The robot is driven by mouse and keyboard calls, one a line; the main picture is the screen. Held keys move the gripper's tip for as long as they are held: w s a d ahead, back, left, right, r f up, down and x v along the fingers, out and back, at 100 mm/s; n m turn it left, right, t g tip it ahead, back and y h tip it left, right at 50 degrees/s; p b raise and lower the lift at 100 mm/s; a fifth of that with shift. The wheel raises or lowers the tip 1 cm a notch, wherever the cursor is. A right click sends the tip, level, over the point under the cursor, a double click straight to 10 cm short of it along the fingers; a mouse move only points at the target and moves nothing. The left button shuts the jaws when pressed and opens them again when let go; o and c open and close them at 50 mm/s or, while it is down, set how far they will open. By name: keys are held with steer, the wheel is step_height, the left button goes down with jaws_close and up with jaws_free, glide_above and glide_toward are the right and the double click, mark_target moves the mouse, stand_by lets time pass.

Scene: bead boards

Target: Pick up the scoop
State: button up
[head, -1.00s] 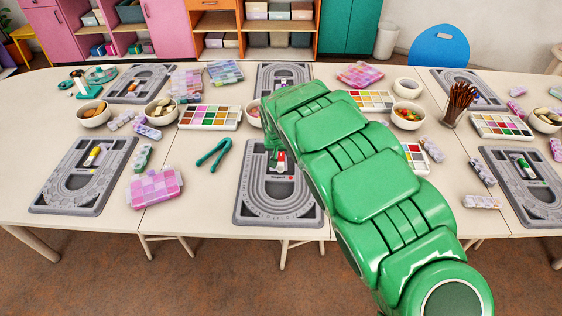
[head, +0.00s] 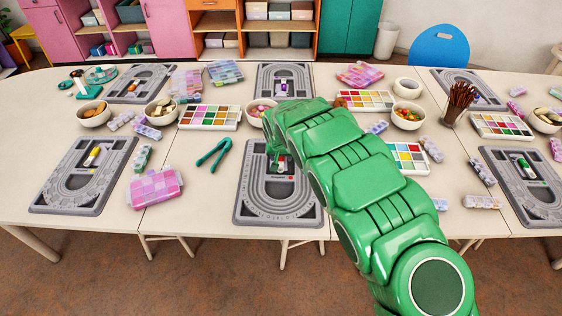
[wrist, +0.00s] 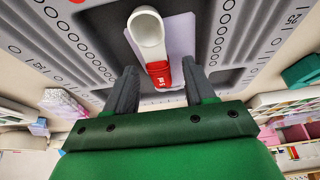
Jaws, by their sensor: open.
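The scoop (wrist: 147,35) has a white bowl and a red handle and lies on a pale card in the middle of a grey bead board (head: 250,205). In the wrist view its handle points toward my gripper (wrist: 160,70). My gripper is open and empty, with one dark finger to each side of the handle's line; I cannot tell whether the fingertips are level with the handle. In the head view my gripper (head: 273,152) is over the board's upper middle, and the scoop is mostly hidden.
Another bead tray (head: 408,157) is to the right, close to my arm.

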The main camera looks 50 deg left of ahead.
jaws_close()
stand_by(0.3)
steer(key=shift+r, duration=0.1)
